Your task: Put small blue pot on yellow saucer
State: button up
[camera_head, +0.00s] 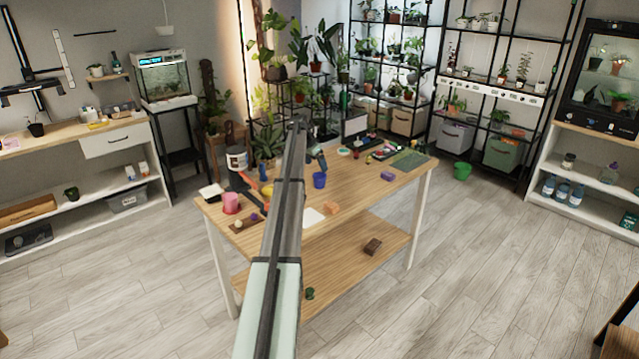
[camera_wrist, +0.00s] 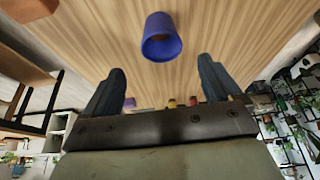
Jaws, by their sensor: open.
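The small blue pot (camera_head: 319,180) stands on the wooden table, near its middle. In the wrist view the blue pot (camera_wrist: 161,42) shows at the top centre, its rim turned towards the camera. My gripper (camera_wrist: 162,68) is open and empty, with the pot in line with the gap between its fingers and beyond the fingertips. In the head view my gripper (camera_head: 317,158) is a small dark shape right by the pot. I cannot clearly make out the yellow saucer; a yellow item (camera_head: 267,190) shows left of my arm, partly hidden by it.
A pink pot (camera_head: 231,203) stands at the table's left end. An orange block (camera_head: 331,208) lies at the front edge, and a purple block (camera_head: 383,174) to the right. A green mat (camera_head: 410,160) and small items lie at the back right. Bare wood surrounds the blue pot's right side.

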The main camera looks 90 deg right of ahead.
aim_at(320, 177)
jog(key=x, duration=0.8)
jog(key=shift+w+f, duration=0.1)
jog(key=shift+w, duration=0.1)
jog(key=c, duration=1.2)
